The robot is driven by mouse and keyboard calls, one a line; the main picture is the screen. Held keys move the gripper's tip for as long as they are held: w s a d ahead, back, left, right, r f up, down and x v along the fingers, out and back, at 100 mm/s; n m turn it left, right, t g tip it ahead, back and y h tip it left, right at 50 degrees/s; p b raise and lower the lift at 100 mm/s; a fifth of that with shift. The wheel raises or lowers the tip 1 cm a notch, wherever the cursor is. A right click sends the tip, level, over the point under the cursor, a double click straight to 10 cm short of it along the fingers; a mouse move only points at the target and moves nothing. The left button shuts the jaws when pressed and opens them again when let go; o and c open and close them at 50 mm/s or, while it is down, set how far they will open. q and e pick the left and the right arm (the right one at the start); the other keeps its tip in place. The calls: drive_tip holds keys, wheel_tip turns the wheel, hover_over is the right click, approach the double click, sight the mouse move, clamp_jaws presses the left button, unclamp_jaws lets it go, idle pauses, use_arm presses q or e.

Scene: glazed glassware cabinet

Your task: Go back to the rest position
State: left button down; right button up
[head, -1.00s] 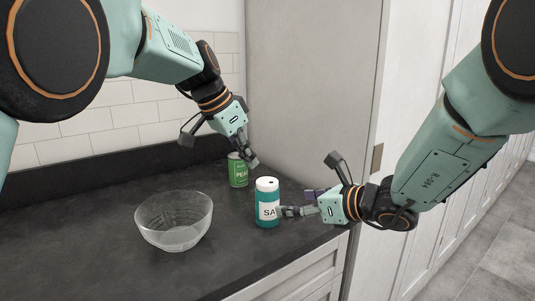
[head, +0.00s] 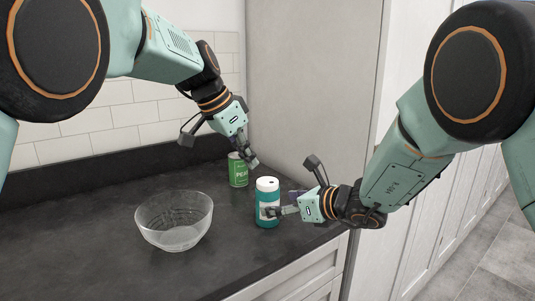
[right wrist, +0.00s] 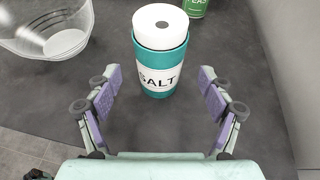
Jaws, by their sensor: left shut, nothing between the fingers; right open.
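My left gripper (head: 252,161) is shut and empty, pointing down above the counter, close to the green can. My right gripper (head: 276,211) reaches in from the right, low over the counter, at the teal salt container (head: 267,190) with its white lid. One finger covers part of its label in the head view. In the right wrist view the right gripper (right wrist: 158,78) is open. The upright salt container (right wrist: 159,52) stands ahead, centred between its fingertips, with a visible gap on each side.
A clear glass bowl (head: 174,218) stands on the dark counter (head: 95,255) to the left. A green can (head: 237,171) stands behind the salt container. A tall grey panel (head: 305,90) rises behind the right gripper. The counter's front left is clear.

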drive_tip(key=shift+x, duration=2.85)
drive_tip(key=shift+r, duration=0.15)
